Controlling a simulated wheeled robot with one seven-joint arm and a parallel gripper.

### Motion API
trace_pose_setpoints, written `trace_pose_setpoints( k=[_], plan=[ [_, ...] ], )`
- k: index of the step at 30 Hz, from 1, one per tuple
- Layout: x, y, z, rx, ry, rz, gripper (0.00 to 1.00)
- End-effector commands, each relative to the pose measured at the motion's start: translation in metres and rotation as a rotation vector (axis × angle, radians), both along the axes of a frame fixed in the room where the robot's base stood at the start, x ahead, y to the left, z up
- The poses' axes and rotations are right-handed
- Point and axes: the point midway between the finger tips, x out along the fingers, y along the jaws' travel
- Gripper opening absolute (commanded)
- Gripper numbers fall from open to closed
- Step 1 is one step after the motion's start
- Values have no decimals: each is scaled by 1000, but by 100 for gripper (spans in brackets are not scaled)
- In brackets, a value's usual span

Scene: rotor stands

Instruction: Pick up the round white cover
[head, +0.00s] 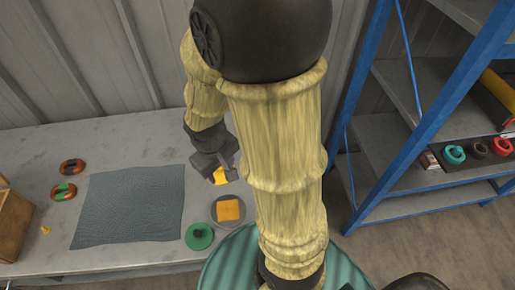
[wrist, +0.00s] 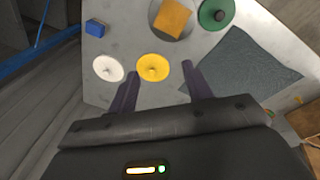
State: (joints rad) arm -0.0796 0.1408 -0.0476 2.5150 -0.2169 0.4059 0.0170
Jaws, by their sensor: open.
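The round white cover (wrist: 108,68) lies flat on the grey table in the wrist view, with a small knob at its middle. It is left of a round yellow cover (wrist: 153,67). In the head view my arm hides the white cover. My gripper (wrist: 158,78) is open and empty, with its two fingers apart. The yellow cover shows between and just beyond the fingertips, and the white cover is outside the left finger. In the head view my gripper (head: 227,176) is above the table, close over the yellow cover (head: 219,176).
A blue block (wrist: 95,28) is near the white cover. An orange square on a grey disc (head: 228,209) and a green disc (head: 199,236) are near the table's front. A dark mat (head: 128,206) covers the middle. A blue-framed shelf (head: 415,130) stands right.

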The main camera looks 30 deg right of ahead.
Motion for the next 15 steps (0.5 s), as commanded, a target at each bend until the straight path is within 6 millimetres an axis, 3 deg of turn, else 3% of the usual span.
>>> trace_pose_setpoints(
  k=[8, 15],
  plan=[
    [11, -28, -60, -285, 287, 419, 50],
    [38, -58, -99, -570, 495, 797, 50]
  ],
)
